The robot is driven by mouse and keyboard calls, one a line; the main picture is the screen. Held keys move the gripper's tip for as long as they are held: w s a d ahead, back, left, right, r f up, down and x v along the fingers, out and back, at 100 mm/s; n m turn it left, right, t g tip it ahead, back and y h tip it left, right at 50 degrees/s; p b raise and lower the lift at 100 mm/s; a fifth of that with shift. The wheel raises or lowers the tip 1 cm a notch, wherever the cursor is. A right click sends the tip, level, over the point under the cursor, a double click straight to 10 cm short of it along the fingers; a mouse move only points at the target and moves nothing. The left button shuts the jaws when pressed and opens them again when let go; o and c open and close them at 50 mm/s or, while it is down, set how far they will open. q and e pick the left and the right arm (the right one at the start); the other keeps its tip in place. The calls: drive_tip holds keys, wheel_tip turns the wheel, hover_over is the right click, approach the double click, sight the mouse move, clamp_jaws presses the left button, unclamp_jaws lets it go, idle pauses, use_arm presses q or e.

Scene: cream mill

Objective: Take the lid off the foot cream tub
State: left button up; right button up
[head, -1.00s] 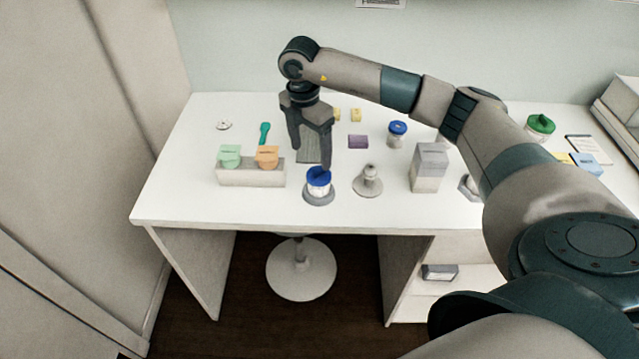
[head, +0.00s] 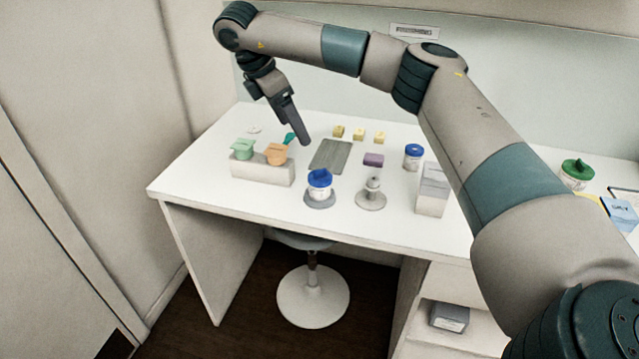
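A white tub (head: 319,192) with a blue lid (head: 320,177) stands upright on a round grey base near the desk's front edge. A second blue-lidded tub (head: 412,160) stands further back to the right. A green-lidded tub (head: 577,170) stands at the far right. The labels are too small to read, so I cannot tell which is the foot cream. My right gripper (head: 303,142) is raised above and behind the front tub, apart from its lid. It is seen edge-on, its fingers overlap, and nothing shows in it. My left gripper is not in view.
A grey stand (head: 371,194) and a grey-white box (head: 432,190) are to the right.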

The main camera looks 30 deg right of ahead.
drive_tip(key=shift+w+f, duration=0.15)
drive_tip(key=shift+w, duration=0.05)
drive_tip(key=p, duration=0.2)
hover_over(317, 172)
drive_tip(key=a, duration=0.2)
wheel_tip(317, 172, down, 11)
drive_tip(key=shift+w+f, duration=0.1)
idle(0.3)
